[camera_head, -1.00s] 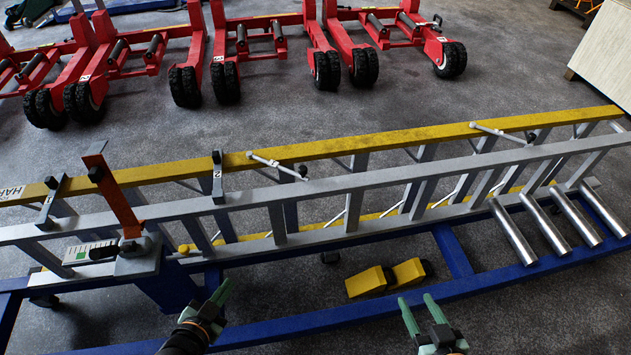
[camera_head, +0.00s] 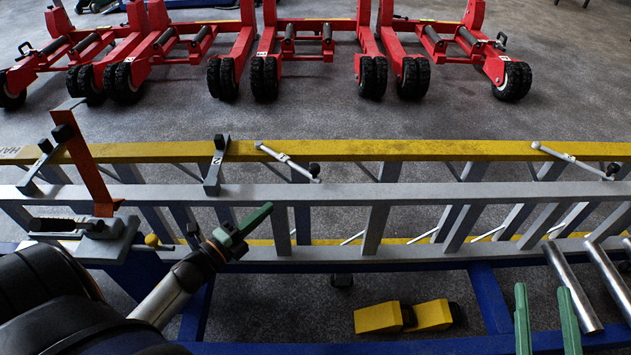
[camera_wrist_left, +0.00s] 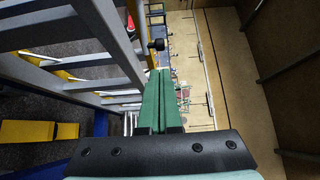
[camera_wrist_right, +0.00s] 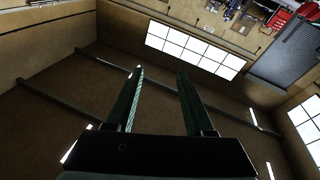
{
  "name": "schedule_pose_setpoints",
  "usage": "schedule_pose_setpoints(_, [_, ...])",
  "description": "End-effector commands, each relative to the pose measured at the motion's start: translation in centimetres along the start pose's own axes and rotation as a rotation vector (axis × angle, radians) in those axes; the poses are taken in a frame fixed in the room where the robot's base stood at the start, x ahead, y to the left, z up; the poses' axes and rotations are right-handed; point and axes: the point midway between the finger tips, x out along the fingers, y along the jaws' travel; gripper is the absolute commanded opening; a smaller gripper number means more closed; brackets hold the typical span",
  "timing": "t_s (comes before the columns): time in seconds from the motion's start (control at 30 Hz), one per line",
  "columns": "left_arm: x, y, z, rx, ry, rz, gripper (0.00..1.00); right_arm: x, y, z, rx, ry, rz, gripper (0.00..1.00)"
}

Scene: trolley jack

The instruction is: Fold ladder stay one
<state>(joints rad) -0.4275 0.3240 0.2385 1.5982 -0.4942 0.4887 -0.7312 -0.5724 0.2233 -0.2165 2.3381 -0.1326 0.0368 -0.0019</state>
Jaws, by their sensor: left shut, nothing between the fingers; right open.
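An aluminium and yellow ladder (camera_head: 340,194) lies on its side across a blue frame. Two thin white stays with black knobs show at its upper yellow rail: one near the middle (camera_head: 282,157), one at the right (camera_head: 566,155). Both slant out over the gap between the rails; I cannot read their numbers surely. My left gripper (camera_head: 266,209) is shut and empty, in front of the near rail, below and left of the middle stay's knob. Its closed fingers also show in the left wrist view (camera_wrist_left: 158,75). My right gripper (camera_head: 543,288) is open and empty, low at the right.
An orange-red upright lever (camera_head: 90,165) and dark clamps (camera_head: 215,165) stand at the ladder's left. Yellow wedges (camera_head: 378,318) lie below it. Steel rollers (camera_head: 572,287) are near my right gripper. Red trolley jacks (camera_head: 315,40) stand behind, across open floor.

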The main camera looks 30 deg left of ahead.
Motion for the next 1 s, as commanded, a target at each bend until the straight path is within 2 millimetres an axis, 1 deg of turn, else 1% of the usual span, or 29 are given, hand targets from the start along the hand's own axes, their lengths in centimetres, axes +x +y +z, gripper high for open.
schedule_pose_setpoints(0.27, [0.1,-0.1,0.0,-0.002,-0.001,0.0,0.0,0.0,0.0,-0.1,0.0,0.001,0.0,0.53])
schedule_pose_setpoints(0.37, [0.6,0.0,0.0,-0.003,-0.001,0.0,0.0,0.0,0.0,-0.4,-0.004,0.016,0.0,0.53])
schedule_pose_setpoints(0.47, [1.8,0.0,0.0,-0.003,-0.001,-0.001,0.0,0.1,0.1,-1.3,-0.015,0.055,0.0,0.53])
schedule_pose_setpoints(0.67, [5.8,0.0,0.1,-0.002,-0.001,-0.004,0.0,-0.1,0.2,-5.0,-0.06,0.208,-0.004,0.53])
schedule_pose_setpoints(0.8, [8.7,0.1,0.0,-0.003,0.0,-0.002,0.0,-0.7,0.1,-7.9,-0.096,0.329,-0.009,0.53])
schedule_pose_setpoints(0.9, [10.5,0.0,0.1,-0.002,-0.001,-0.001,0.0,-1.3,0.0,-9.9,-0.12,0.416,-0.014,0.53])
schedule_pose_setpoints(1.0, [11.9,0.1,0.1,-0.003,-0.002,0.0,0.0,-1.9,-0.2,-11.7,-0.142,0.491,-0.019,0.53])
